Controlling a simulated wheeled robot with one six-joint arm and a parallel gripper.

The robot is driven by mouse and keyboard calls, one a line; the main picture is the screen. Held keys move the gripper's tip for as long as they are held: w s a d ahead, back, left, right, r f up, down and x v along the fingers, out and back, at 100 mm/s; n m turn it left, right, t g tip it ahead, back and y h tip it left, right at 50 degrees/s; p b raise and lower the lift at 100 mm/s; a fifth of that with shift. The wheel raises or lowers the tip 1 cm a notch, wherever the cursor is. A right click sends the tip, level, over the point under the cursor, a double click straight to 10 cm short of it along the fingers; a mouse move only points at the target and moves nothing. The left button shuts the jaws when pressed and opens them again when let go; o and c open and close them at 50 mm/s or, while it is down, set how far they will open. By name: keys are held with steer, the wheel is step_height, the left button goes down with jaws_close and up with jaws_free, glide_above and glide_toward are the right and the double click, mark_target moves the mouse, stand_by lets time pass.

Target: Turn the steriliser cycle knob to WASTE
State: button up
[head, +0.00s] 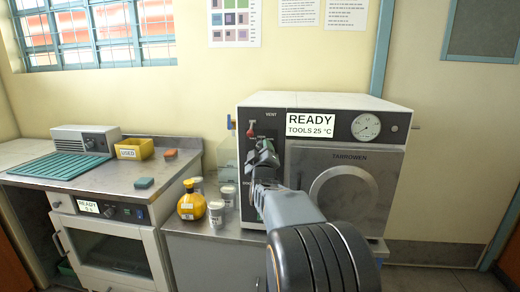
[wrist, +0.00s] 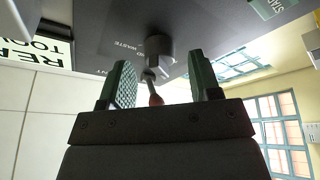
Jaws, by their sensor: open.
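The steriliser (head: 345,180) stands on the counter, and its display (head: 310,125) reads READY TOOLS 25 °C. My gripper (head: 262,148) is in front of the dark control strip at its left and covers part of it. In the wrist view my gripper (wrist: 161,68) is open, one finger on each side. The knob is hidden in the head view.
A red-tipped vent lever (head: 251,131) is above my gripper; its red tip also shows in the wrist view (wrist: 156,99), between the fingers. A yellow flask (head: 190,204) and lidded jars (head: 216,212) stand on the counter to the left. A yellow USED bin (head: 134,149) is farther left.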

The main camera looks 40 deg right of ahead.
steer(key=shift+w+d+r, duration=0.15)
steer(key=shift+w+d, duration=0.15)
steer(key=shift+w, duration=0.2)
steer(key=c, duration=0.9)
